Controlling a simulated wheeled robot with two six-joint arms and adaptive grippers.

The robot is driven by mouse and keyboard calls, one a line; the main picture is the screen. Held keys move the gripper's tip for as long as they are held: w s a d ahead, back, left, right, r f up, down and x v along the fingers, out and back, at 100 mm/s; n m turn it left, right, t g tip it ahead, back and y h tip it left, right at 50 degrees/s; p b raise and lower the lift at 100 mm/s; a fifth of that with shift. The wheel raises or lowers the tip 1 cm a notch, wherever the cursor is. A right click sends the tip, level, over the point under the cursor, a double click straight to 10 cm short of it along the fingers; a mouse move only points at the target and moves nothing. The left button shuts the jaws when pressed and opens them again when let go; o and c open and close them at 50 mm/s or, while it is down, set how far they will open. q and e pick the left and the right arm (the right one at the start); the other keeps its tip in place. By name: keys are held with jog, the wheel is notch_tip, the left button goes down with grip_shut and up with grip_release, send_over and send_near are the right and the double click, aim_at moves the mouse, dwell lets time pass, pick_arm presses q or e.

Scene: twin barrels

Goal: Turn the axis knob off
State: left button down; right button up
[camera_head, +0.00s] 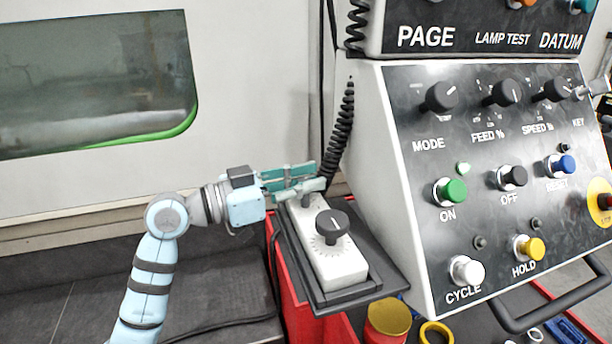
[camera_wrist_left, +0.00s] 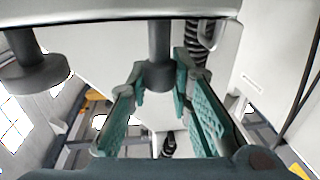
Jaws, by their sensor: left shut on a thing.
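A white control box (camera_head: 339,266) lies on a dark tray at the side of the console. A black knob (camera_head: 332,224) with dial marks around it stands on its near part; no label is readable there. A second, smaller dark knob (camera_head: 306,201) stands on the far part, partly hidden by my left gripper (camera_head: 308,180). In the left wrist view, the left gripper (camera_wrist_left: 163,75) has its teal fingers shut on this knob's dark stem (camera_wrist_left: 158,55). The near knob (camera_wrist_left: 35,72) shows apart from the fingers at the left. My right gripper is not in view.
The sloped console (camera_head: 480,170) with several knobs and buttons rises close on the right. A black coiled cable (camera_head: 342,130) hangs behind the box. A red cart (camera_head: 296,300) stands below the tray. A machine door with a window (camera_head: 95,80) is at the left.

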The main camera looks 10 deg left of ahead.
aim_at(305, 180)
pick_arm(q)
jog(key=n+t+y+p, duration=0.1)
jog(key=n+t+y, duration=0.1)
jog(key=t+y, duration=0.1)
jog(key=shift+r+n, duration=0.15)
jog(key=shift+n, duration=0.25)
jog(key=shift+n+t+y, duration=0.65)
jog(key=shift+n+y, duration=0.25)
jog(key=shift+y, duration=0.4)
jog(key=shift+n+t+y, duration=0.65)
jog(key=shift+n+y, duration=0.25)
jog(key=shift+y, duration=0.4)
jog(key=c, duration=1.4)
grip_release()
jog(key=shift+c, duration=0.2)
notch_tip(305, 180, up, 10)
jog(key=shift+f, duration=0.15)
